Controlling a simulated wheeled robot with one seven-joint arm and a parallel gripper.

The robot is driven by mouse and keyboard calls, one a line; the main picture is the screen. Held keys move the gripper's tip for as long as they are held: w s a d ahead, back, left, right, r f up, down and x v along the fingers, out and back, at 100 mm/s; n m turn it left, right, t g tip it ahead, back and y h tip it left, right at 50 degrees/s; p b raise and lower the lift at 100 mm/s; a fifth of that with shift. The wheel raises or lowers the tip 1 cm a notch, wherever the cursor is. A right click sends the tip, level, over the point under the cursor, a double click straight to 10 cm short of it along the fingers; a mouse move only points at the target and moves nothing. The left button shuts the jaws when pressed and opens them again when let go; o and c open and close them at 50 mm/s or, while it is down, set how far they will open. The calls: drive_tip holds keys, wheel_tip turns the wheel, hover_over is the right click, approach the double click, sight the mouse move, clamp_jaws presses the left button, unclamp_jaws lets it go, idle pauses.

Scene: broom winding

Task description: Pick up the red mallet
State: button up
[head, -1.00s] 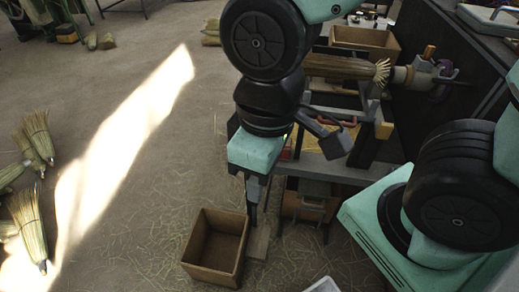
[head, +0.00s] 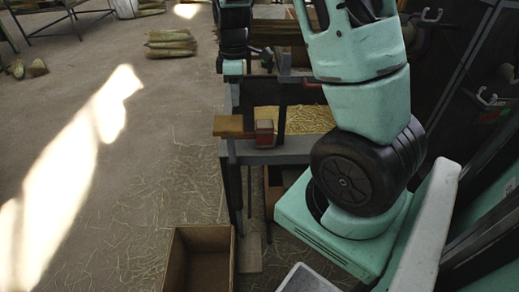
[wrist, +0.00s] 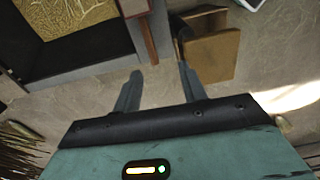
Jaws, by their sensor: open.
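The red mallet, with a red block-shaped head (head: 264,133) and a short wooden part to its left, rests at the near-left corner of the grey workbench (head: 285,152) in the head view. My gripper (wrist: 158,84) is open and empty in the wrist view, its two fingers apart over the floor. In the head view my forearm hangs beyond the mallet, and the fingertips cannot be made out. A red-brown strip (wrist: 148,40) shows ahead of the fingers in the wrist view; I cannot tell whether it belongs to the mallet.
A straw-filled tray (head: 300,119) lies on the bench behind the mallet, and also shows in the wrist view (wrist: 62,14). An open brown box (head: 232,262) stands on the floor in front. Straw bundles (head: 170,43) lie further back. The floor to the left is mostly open.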

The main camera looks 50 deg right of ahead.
sight(247, 132)
drive_tip(key=d+f, duration=0.1)
drive_tip(key=f, duration=0.3)
drive_tip(key=d+f, duration=0.1)
drive_tip(key=f, duration=0.3)
drive_tip(key=d+f+b, duration=0.1)
drive_tip(key=f, duration=0.3)
drive_tip(key=shift+s+d+f, duration=0.2)
drive_tip(key=shift+d+f, duration=0.05)
drive_tip(key=shift+f+b, duration=0.4)
drive_tip(key=shift+f, duration=2.8)
clamp_jaws()
